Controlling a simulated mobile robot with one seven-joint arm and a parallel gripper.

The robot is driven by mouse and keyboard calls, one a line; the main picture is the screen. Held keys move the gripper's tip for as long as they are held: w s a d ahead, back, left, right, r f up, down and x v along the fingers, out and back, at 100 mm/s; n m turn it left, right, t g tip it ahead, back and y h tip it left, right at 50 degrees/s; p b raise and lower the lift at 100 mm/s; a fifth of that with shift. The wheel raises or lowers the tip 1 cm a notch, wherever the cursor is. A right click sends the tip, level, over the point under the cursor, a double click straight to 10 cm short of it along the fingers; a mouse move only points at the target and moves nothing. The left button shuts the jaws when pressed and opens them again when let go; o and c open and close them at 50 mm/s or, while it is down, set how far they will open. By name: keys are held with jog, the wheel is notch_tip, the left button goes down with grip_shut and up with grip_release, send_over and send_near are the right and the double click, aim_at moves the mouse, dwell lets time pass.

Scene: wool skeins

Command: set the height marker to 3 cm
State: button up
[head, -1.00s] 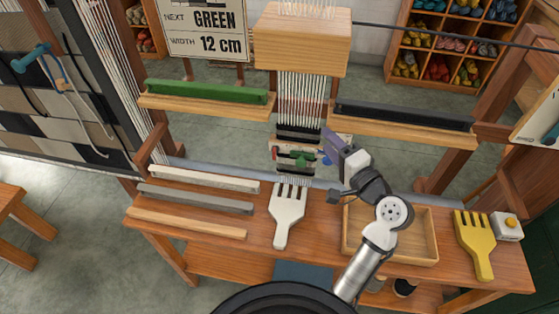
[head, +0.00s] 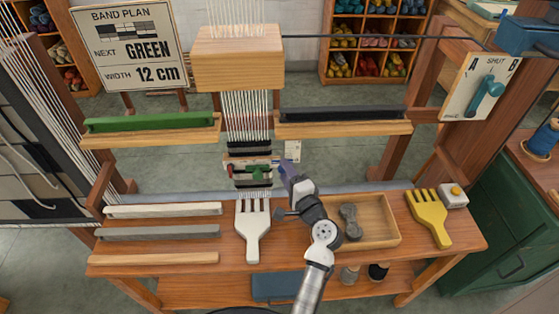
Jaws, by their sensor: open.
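In the head view, strung white warp threads (head: 247,115) run down from a wooden block (head: 238,58) into a narrow woven band with dark and light blocks (head: 249,150). A small pale strip with red and green parts (head: 258,174) lies across the band. I cannot make out which part is the height marker, nor any centimetre scale.
A pale fork-shaped beater (head: 252,238) lies below the band. A wooden tray (head: 390,240) with a dark grey object (head: 350,222) is at right, near a yellow fork (head: 429,217). Green (head: 150,122) and black (head: 340,114) bars flank the warp. A teal lever (head: 487,90) stands upper right.

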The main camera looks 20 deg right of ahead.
jog(key=shift+w+a+p, duration=0.15)
jog(key=shift+w+p, duration=0.05)
jog(key=shift+w, duration=0.85)
jog(key=shift+w+a+p, duration=0.1)
jog(key=shift+w+p, duration=0.1)
jog(key=shift+w, duration=0.8)
jog(key=shift+c, duration=0.5)
grip_shut()
